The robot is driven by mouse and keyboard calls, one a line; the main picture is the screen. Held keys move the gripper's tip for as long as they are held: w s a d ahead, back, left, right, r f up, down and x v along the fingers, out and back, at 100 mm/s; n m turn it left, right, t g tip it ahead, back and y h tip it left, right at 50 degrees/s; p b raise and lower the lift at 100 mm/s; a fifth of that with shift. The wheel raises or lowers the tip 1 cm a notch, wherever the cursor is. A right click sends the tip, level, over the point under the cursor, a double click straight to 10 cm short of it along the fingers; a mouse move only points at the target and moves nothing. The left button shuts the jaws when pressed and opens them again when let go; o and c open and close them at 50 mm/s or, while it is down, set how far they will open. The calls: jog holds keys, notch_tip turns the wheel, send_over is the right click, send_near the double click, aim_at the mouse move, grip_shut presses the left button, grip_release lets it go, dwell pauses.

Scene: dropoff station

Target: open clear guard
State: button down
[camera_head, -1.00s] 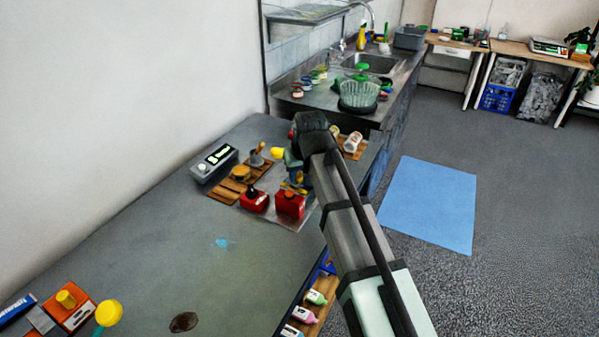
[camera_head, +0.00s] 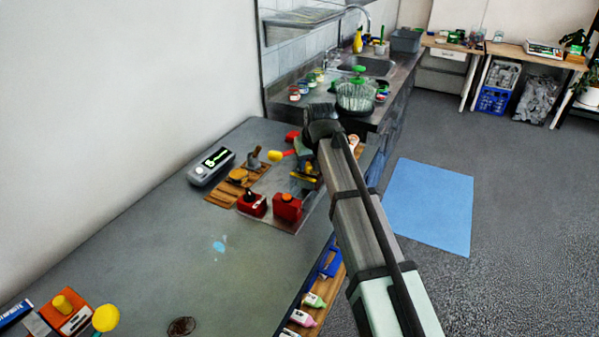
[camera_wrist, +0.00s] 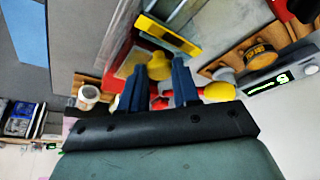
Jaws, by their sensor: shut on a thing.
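My gripper (camera_wrist: 157,64) shows in the wrist view with its two blue fingers on either side of a yellow knob (camera_wrist: 158,67), shut on it. In the head view my gripper is over the far right end of the grey table, mostly hidden behind my wrist. I cannot clearly make out the clear guard; its see-through panel blends into what lies behind it. A yellow bar with slots (camera_wrist: 168,35) lies just beyond the fingertips. A second yellow knob (camera_wrist: 219,91) on a red stem is to the right of the fingers; it also shows in the head view (camera_head: 275,156).
Two red containers (camera_head: 287,207) stand in front of my gripper. A wooden board (camera_head: 238,185) with small items and a grey box with a lit display (camera_head: 211,167) are to the left. The table's middle (camera_head: 170,240) is mostly clear. A sink counter (camera_head: 300,108) lies behind.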

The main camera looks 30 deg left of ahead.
jog(key=w, duration=0.4)
jog(key=shift+s, duration=0.1)
jog(key=c, duration=0.8)
grip_release()
jog(key=v, duration=1.4)
jog(key=shift+f, duration=0.15)
